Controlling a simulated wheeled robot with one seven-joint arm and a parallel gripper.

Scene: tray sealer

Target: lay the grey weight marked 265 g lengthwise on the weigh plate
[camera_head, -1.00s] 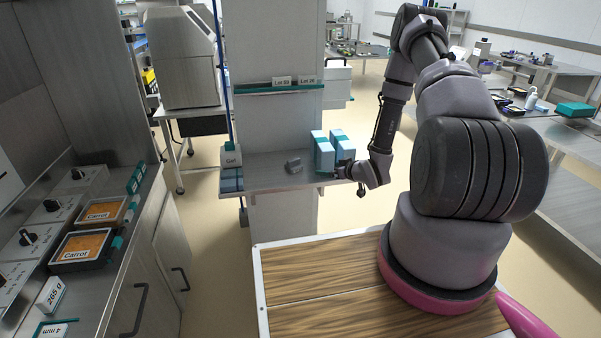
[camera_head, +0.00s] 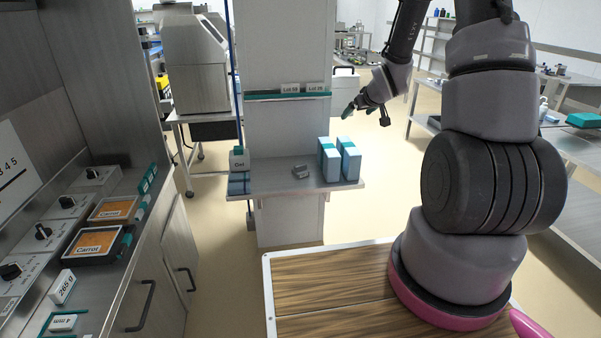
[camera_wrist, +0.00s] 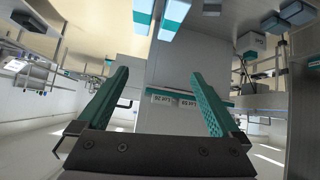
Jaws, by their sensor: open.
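A small grey block (camera_head: 301,172) lies on the steel shelf (camera_head: 268,181) of the middle column; no marking on it is readable. A pale block reading "265 g" (camera_head: 62,287) is on the left counter; I cannot tell whether it is the weight or a sign. I cannot clearly make out a weigh plate. My gripper (camera_head: 350,109) is raised in the air, above and right of the grey block in the head view. In the wrist view my gripper (camera_wrist: 158,78) has its teal fingers wide apart with nothing between them.
Two blue-white boxes (camera_head: 338,160) stand right of the grey block. A Gel box (camera_head: 239,160) is at the shelf's left end. Carrot trays (camera_head: 96,245), knobbed units and a "4 mm" block (camera_head: 63,323) occupy the left counter. Open floor lies between counter and column.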

